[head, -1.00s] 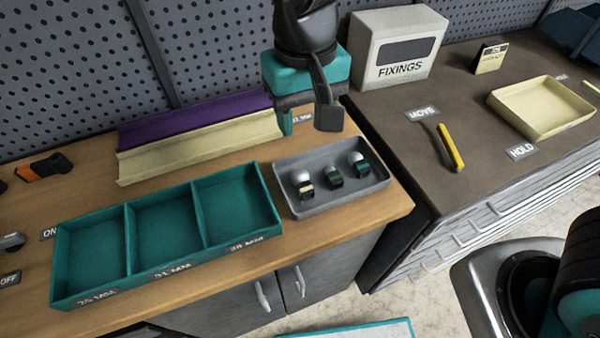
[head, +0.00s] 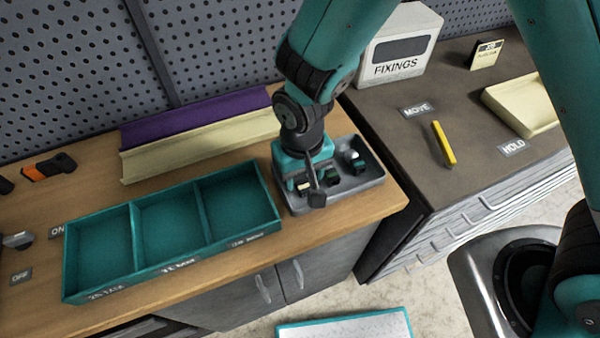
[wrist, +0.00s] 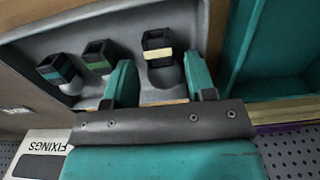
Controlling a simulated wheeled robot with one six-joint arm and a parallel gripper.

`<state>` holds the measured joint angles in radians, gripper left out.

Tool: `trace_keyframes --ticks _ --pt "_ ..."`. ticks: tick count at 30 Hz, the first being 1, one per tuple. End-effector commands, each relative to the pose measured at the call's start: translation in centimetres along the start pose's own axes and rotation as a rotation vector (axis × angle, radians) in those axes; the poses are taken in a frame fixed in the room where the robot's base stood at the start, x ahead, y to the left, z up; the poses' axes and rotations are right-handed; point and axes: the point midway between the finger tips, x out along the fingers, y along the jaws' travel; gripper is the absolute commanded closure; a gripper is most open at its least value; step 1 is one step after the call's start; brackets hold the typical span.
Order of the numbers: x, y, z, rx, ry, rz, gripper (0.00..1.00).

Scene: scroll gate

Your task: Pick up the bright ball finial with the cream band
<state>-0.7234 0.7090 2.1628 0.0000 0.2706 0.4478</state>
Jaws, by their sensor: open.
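My gripper (wrist: 160,66) is open, with one finger on each side of this finial. I cannot tell whether the fingers touch it. In the same grey tray, a green-banded finial (wrist: 97,58) stands beside it, and a teal-banded finial (wrist: 56,68) is farther left.
The grey tray (head: 374,184) has low walls around the finials. A teal three-compartment box (head: 170,265), empty, stands close on its left. Cream and purple rails (head: 200,144) lie behind. A FIXINGS box (head: 398,50) and yellow marker (head: 443,144) are on the right-hand bench.

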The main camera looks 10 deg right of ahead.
Motion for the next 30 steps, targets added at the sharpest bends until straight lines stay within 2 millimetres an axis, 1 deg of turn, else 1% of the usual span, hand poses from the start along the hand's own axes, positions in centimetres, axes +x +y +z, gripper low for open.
trace_keyframes --ticks 1,4,7,12,13,14,15,17,18,26,30 --pt "0.6 0.0 0.1 0.0 -0.004 0.002 0.5" --pt "1.6 0.0 0.0 0.0 -0.002 0.001 0.5" --pt "2.0 0.0 0.0 0.0 0.001 -0.001 0.5" --pt "2.0 -0.1 0.0 0.0 0.001 -0.001 0.5" --pt "2.0 -0.1 0.0 0.0 0.001 -0.001 0.54" --pt "2.0 -0.1 0.0 0.0 0.001 -0.001 0.61" --pt "2.0 -0.1 0.0 0.0 0.001 -0.001 0.7" --pt "2.0 -0.1 0.0 0.0 0.001 -0.001 0.84" --pt "2.0 -0.1 0.0 0.0 0.001 -0.001 0.93" --pt "1.8 -0.1 -0.1 0.0 0.002 -0.001 0.94" --pt "1.2 -0.1 -0.1 0.0 0.002 -0.001 0.94"
